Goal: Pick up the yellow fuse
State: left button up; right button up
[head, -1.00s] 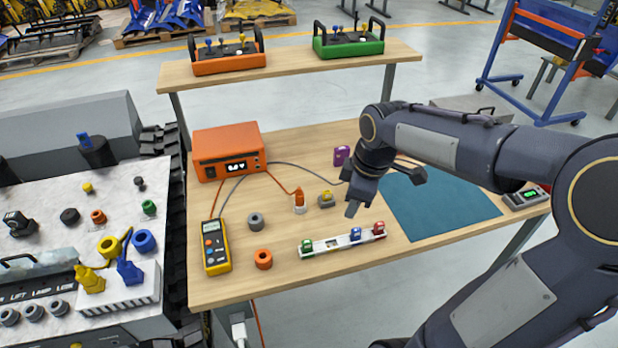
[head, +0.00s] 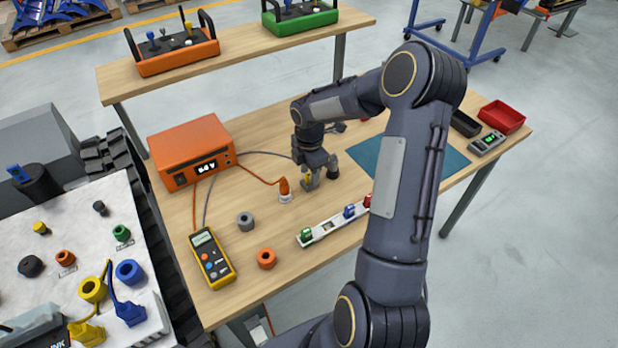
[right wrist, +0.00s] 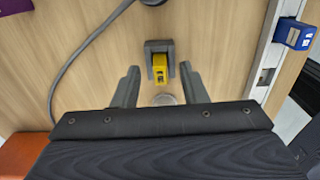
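The yellow fuse (right wrist: 160,67) sits in a small dark grey holder (right wrist: 160,46) on the wooden table, centred ahead of my right gripper in the right wrist view. In the head view only a bit of the yellow fuse (head: 309,181) shows below the fingers. My right gripper (head: 319,171) is over it, pointing down. Its two fingers (right wrist: 159,82) are apart, one on each side of the yellow fuse, with visible gaps on both sides. Nothing is held. My left gripper is not in view.
A white rail (head: 327,228) with green, blue and red fuses lies at the table's front, with a bare slot beside the green one. An orange plug (head: 284,187) stands just left of the gripper. A grey cable (right wrist: 85,48) runs nearby. A teal mat (head: 445,160) lies right.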

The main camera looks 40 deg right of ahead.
jog(key=shift+f, duration=0.55)
grip_shut()
jog(key=shift+r, duration=0.2)
